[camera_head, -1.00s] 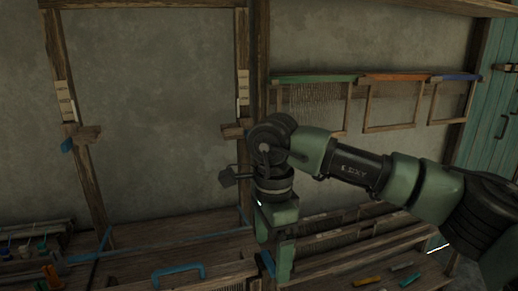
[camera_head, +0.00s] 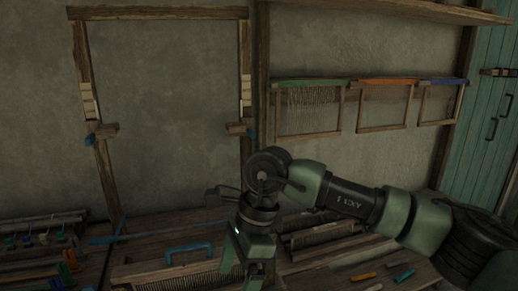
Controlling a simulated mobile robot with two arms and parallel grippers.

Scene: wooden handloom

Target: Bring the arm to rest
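My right arm (camera_head: 395,212) comes in from the right, bent at a dark round joint (camera_head: 265,172), and its green gripper (camera_head: 256,272) points down over the loom's bench area. The fingertips are at the bottom edge of the view, and I cannot tell whether they are open or shut or hold anything. My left arm and gripper are not in view. The wooden loom frame (camera_head: 248,60) stands upright behind, with paper scale strips on both posts.
A comb-like reed with a blue handle (camera_head: 188,250) lies left of my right gripper. Frames with green, orange and blue top bars (camera_head: 312,83) hang on the wall. Small coloured tools (camera_head: 404,274) lie at lower right, and a rack of coloured pieces (camera_head: 40,238) stands at lower left.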

